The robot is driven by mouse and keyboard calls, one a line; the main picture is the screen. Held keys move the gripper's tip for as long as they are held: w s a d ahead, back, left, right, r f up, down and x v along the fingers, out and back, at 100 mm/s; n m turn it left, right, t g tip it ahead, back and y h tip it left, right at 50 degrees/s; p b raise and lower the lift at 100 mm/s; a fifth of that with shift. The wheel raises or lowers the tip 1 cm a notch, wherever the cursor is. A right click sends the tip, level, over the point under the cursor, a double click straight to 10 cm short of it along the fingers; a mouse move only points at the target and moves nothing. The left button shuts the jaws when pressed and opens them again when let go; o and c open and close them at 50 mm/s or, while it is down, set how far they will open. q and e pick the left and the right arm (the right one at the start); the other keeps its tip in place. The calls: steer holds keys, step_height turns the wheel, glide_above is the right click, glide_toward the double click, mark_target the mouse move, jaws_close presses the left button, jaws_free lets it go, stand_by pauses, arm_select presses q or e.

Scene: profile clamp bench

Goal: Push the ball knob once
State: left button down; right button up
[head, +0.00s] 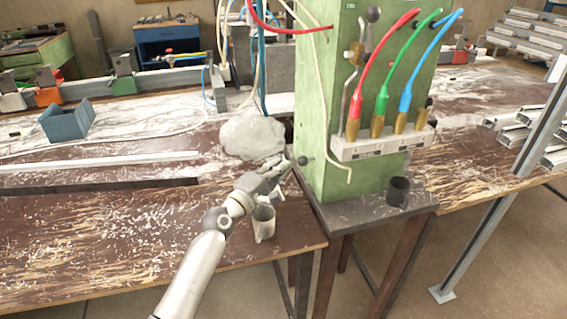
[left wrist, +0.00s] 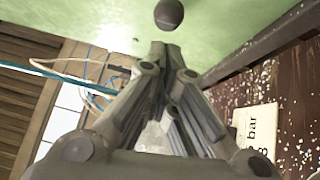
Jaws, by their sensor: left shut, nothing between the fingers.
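A small dark ball knob (head: 302,160) sticks out low on the left side of the green cabinet (head: 312,100). It also shows in the left wrist view (left wrist: 168,14), just beyond my fingertips against the green panel. My left gripper (head: 287,163) is shut and empty, with its fingers pointing at the knob. In the left wrist view the closed fingertips (left wrist: 168,48) meet just short of the ball, with a small gap seen between them. Another dark ball (head: 373,14) tops a lever on the cabinet's front.
A grey cup (head: 263,222) stands under my left wrist, and a pale lump (head: 252,136) lies behind the gripper. A dark cup (head: 398,191) stands before the cabinet. Red, green and blue hoses (head: 405,95) hang on its front. A label (left wrist: 254,136) shows in the left wrist view.

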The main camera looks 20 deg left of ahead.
mark_target(306, 160)
arm_select(q)
steer(key=shift+w+d+r, duration=0.1)
steer(key=shift+w+d, duration=0.2)
steer(key=shift+d, duration=0.35)
arm_select(e)
steer(key=shift+s+r, duration=0.25)
steer(key=shift+s, duration=0.1)
arm_select(q)
steer(key=shift+w+d+r, duration=0.15)
steer(key=shift+w+d, duration=0.1)
steer(key=shift+d, duration=0.2)
steer(key=shift+w+d+r, duration=0.1)
steer(key=shift+w+d, duration=0.1)
steer(key=shift+d, duration=0.2)
arm_select(e)
steer(key=shift+w+a+r, duration=0.1)
steer(key=shift+a+r, duration=0.05)
steer(key=shift+r, duration=0.1)
